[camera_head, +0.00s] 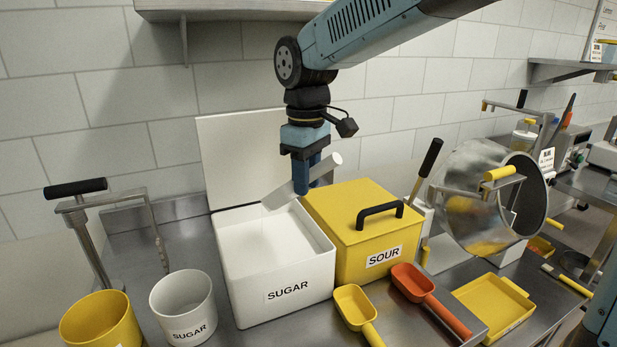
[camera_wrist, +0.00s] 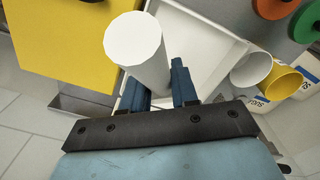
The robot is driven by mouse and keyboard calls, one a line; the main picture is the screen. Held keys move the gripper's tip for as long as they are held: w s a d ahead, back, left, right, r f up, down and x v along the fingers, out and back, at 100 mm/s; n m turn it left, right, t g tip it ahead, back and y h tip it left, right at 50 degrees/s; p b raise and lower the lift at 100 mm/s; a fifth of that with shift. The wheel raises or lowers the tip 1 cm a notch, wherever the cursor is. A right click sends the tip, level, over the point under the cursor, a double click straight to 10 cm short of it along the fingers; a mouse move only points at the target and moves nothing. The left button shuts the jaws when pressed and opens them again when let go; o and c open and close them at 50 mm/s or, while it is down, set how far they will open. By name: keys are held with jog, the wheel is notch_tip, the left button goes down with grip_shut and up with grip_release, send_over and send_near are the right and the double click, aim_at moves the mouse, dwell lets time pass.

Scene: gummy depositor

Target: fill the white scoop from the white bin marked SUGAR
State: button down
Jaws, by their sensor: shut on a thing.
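The white SUGAR bin (camera_head: 283,291) stands open on the steel counter, with white contents (camera_head: 265,240) inside. My gripper (camera_head: 309,172) is above the bin's back right corner, shut on the white scoop (camera_head: 280,194). The scoop is tilted, its lower left end over the bin's back part and its handle end up to the right. In the wrist view the scoop's round white handle end (camera_wrist: 135,42) is beside the fingers (camera_wrist: 160,88). The bin also shows there behind them (camera_wrist: 205,50). The scoop's inside is hidden, so I cannot tell whether it holds anything.
The lidded yellow SOUR bin (camera_head: 362,240) stands right against the SUGAR bin. A white SUGAR bucket (camera_head: 183,305) and a yellow bucket (camera_head: 100,322) are at left. Yellow (camera_head: 352,306) and orange (camera_head: 412,283) scoops lie in front. A white panel (camera_head: 240,150) leans on the back wall.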

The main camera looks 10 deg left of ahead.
dwell(0.4)
jog(key=s+f+t+y, duration=0.3)
jog(key=s+f+y, duration=0.1)
jog(key=y, duration=0.3)
jog(key=shift+s+f+t, duration=0.3)
jog(key=shift+f, duration=0.1)
dwell(0.6)
